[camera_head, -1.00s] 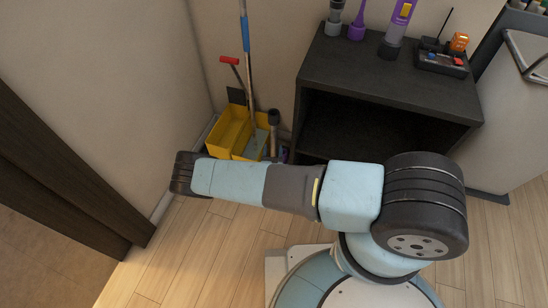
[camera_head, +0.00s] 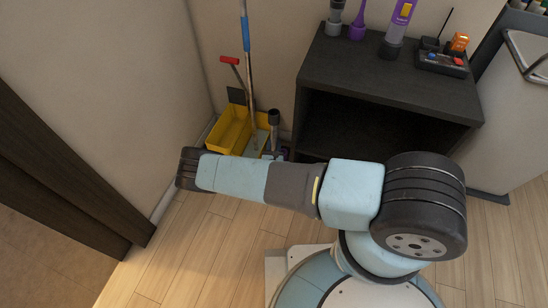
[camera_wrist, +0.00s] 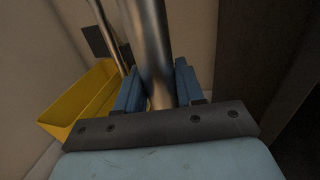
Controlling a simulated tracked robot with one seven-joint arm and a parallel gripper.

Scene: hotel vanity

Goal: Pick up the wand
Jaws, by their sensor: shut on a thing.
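The wand (camera_wrist: 155,50) is a thick metal tube that runs up between the blue fingers of my gripper (camera_wrist: 160,88) in the wrist view. The gripper is shut on it. In the head view a dark-topped upright handle (camera_head: 274,118) stands beside the yellow bucket, and it looks like the wand's upper end. My forearm hides the lower part there, and the gripper is not visible in that view. The wand's bottom end is hidden in both views.
A yellow bucket (camera_head: 228,131) stands in the corner with a blue-sleeved mop pole (camera_head: 246,60) in it. A dark shelf unit (camera_head: 395,76) to the right carries bottles and a small tray (camera_head: 443,63). A dark door frame (camera_head: 65,170) is on the left. Wooden floor lies open between.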

